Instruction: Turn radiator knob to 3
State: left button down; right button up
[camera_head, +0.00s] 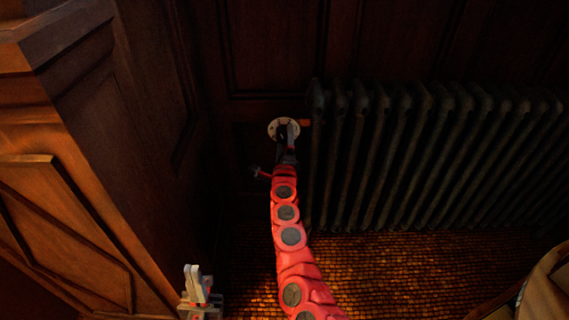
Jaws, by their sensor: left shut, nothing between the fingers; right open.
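The radiator knob's round pale dial (273,129) is on the left end of the dark radiator (400,150), in front of the wood panelling. Any numbers on it are too small to read. My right gripper (287,131), at the end of the red arm, is open and right at the dial, covering its middle and lower part. Whether its fingers touch the knob cannot be told. My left gripper (194,283) is shut and empty, low at the left, well away from the knob.
A wood-panelled wall (110,140) projects close on the left. A small dark fitting (255,171) shows just below and left of the dial. The woven floor (410,265) is clear in front of the radiator. A pale curved object (545,295) stands at the lower right corner.

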jog(key=s+p, duration=0.2)
jog(key=s, duration=1.4)
jog(key=shift+s+f, duration=0.35)
jog(key=shift+f, duration=0.1)
